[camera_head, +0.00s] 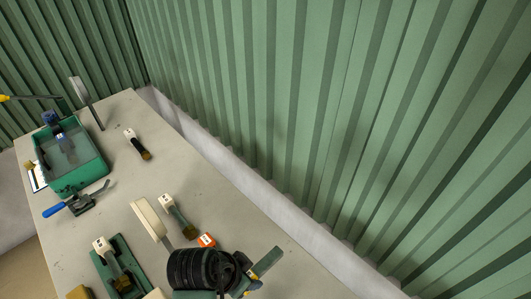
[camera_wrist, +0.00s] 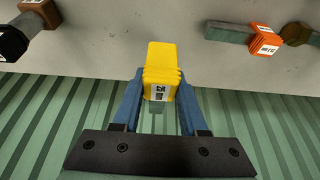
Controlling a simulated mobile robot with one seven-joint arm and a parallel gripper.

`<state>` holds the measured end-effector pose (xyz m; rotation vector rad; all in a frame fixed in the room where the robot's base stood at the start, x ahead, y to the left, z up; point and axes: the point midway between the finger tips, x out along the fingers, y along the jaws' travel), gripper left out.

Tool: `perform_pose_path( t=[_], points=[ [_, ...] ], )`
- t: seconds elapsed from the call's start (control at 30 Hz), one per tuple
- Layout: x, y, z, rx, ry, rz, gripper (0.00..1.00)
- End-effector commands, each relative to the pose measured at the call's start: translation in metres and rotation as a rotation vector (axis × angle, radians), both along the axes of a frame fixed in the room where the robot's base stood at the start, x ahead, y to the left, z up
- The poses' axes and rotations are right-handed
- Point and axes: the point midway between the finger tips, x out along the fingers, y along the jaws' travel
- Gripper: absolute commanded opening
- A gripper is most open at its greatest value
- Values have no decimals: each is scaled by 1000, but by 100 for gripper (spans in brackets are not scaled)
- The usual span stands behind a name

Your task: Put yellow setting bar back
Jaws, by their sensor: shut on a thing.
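The yellow setting bar (camera_wrist: 163,58) is in the wrist view, between the two blue fingers of my gripper (camera_wrist: 162,84). My gripper is shut on it. Its yellow end faces the camera and has a small white label with dark marks. The rest of the bar is mostly hidden behind this end. It appears held in front of the grey tabletop and the green wall; I cannot tell how high.
The table (camera_head: 105,215) has bare room mid-left. A corrugated green wall (camera_head: 300,100) stands beyond it.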

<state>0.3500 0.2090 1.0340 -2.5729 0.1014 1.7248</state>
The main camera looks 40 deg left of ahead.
Motion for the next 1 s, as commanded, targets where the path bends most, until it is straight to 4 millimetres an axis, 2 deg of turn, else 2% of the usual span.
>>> perform_pose_path(
  t=[0.17,0.33,0.57,0.7,0.83,1.0],
  points=[
    [0,0,-19,-1,0,1,0],
    [-1,0,-49,-2,1,0,0],
    [0,0,-71,1,-2,0,0],
    [0,0,-91,0,0,1,0],
    [0,0,-103,2,-2,0,0],
    [0,0,-105,3,-3,0,0]
  ],
)
